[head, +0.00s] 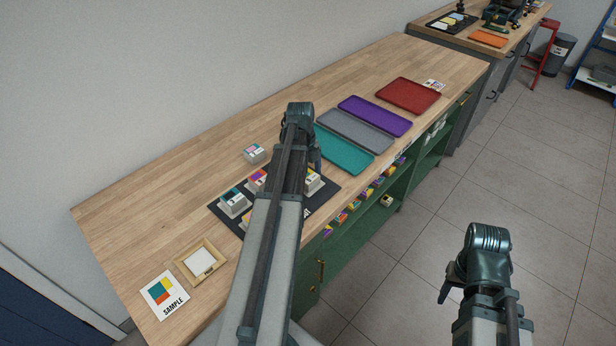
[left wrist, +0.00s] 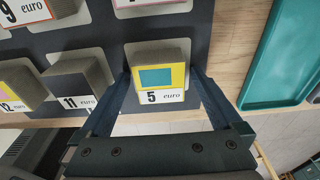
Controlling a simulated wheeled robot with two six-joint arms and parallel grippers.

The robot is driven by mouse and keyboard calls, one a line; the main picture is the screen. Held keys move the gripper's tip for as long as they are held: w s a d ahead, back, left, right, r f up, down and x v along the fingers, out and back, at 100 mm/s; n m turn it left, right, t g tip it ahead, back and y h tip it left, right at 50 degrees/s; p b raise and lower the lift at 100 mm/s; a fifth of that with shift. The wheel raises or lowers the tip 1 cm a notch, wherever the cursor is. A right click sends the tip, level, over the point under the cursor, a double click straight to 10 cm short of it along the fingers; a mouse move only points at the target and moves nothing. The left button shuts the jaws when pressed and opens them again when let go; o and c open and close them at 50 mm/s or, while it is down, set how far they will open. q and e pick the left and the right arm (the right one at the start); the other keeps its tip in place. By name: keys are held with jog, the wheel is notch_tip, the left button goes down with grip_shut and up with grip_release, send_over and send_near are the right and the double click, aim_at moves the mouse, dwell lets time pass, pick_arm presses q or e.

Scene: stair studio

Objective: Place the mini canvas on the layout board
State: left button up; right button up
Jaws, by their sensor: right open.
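The mini canvas (left wrist: 158,78), a small block with a yellow and teal face and a "5 euro" strip, sits between the fingertips of my left gripper (left wrist: 160,82). My right gripper (head: 449,285) is open and empty, away from the table over the floor.
Other priced blocks stand on the board, including one (head: 234,203) at left. Teal (head: 341,150), grey (head: 357,131), purple (head: 375,114) and red (head: 408,95) trays lie to the right. A wooden tray (head: 200,261) and sample card (head: 164,294) lie at front left.

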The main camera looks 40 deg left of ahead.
pick_arm(q)
jog(key=shift+r, duration=0.1)
notch_tip(320, 180, up, 12)
jog(key=a+p, duration=0.1)
jog(key=p, duration=1.1)
jog(key=shift+a, duration=0.2)
jog(key=d+n+y, duration=0.1)
jog(key=d+n, duration=0.5)
jog(key=d, duration=1.6)
jog(key=s+d+n, duration=0.4)
jog(key=s+d, duration=0.1)
jog(key=d, duration=0.4)
jog(key=s+d+n+y, duration=0.1)
jog(key=s+d+n, duration=0.3)
jog(key=d, duration=0.5)
jog(key=shift+s+n+y, duration=0.3)
jog(key=shift+s+n, duration=0.1)
jog(key=shift+n, duration=0.2)
